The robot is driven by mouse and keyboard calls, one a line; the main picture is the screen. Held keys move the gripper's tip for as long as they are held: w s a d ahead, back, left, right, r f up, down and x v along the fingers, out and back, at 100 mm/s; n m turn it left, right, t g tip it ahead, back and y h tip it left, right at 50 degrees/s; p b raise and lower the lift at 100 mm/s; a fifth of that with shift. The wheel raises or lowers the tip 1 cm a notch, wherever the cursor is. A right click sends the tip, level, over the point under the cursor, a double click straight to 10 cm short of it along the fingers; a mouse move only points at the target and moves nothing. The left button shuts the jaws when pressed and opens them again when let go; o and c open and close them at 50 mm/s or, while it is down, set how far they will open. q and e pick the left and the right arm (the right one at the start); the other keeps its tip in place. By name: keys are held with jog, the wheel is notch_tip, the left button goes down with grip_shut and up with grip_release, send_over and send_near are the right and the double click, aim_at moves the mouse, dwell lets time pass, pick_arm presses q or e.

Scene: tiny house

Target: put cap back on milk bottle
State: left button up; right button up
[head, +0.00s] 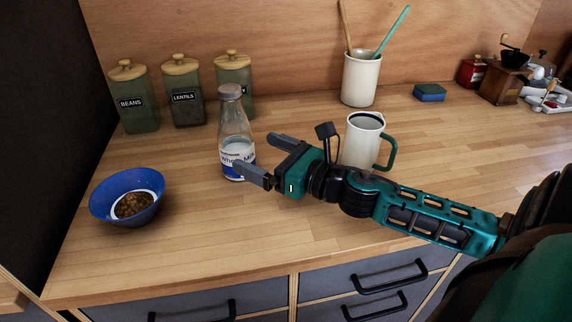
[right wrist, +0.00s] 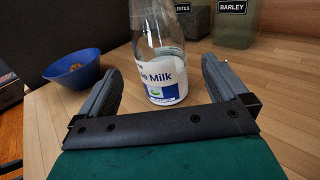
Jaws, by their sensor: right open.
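The milk bottle (head: 236,135) stands upright on the wooden counter, clear glass with a white and blue label. A pinkish-brown cap-like top (head: 230,91) sits at its mouth in the head view; I cannot tell how firmly it is seated. My right gripper (head: 251,149) is open just right of the bottle, low at label height, fingers pointing toward it. The near finger overlaps the label in the head view. In the right wrist view the bottle (right wrist: 158,70) shows between the two spread fingers, with its top cut off. No separate cap shows. My left gripper is out of view.
A blue bowl (head: 101,203) with brown contents stands at the front left. Jars labelled beans (head: 138,116) and lentils (head: 188,108) and a third jar stand behind. A white mug (head: 357,150) with green handle stands behind my right arm. The front middle counter is clear.

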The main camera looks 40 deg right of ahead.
jog(key=shift+v, duration=2.55)
